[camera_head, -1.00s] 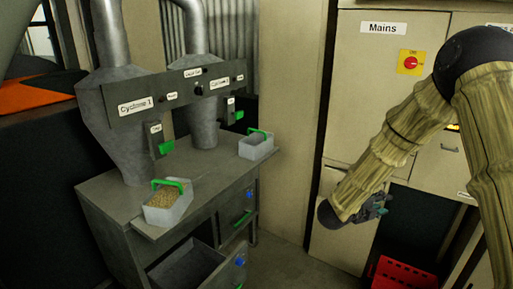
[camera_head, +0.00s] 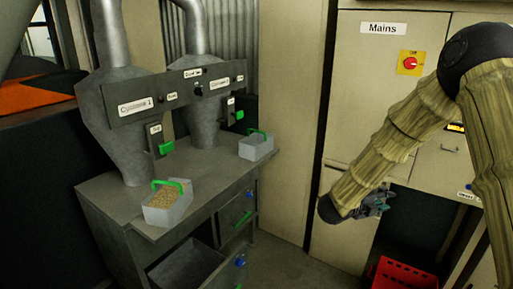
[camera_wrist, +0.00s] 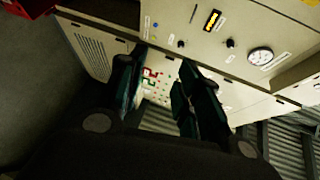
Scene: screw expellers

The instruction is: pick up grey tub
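Two grey tubs with green handles stand on the grey bench (camera_head: 195,172) at the left in the head view. The nearer grey tub (camera_head: 174,213) holds tan grain and sits by the bench's front edge. The farther grey tub (camera_head: 257,150) sits at the bench's right end, and its contents are hard to make out. My gripper (camera_head: 375,203) is well to the right of both tubs, in front of the beige cabinets. In the wrist view my gripper (camera_wrist: 158,82) has its fingers apart with nothing between them. No tub shows in that view.
Two cyclone hoppers (camera_head: 118,105) and a labelled control panel (camera_head: 175,90) rise behind the tubs. An open drawer (camera_head: 190,268) juts from the bench front. A red crate (camera_head: 402,275) lies low at the right. Floor between bench and cabinets is clear.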

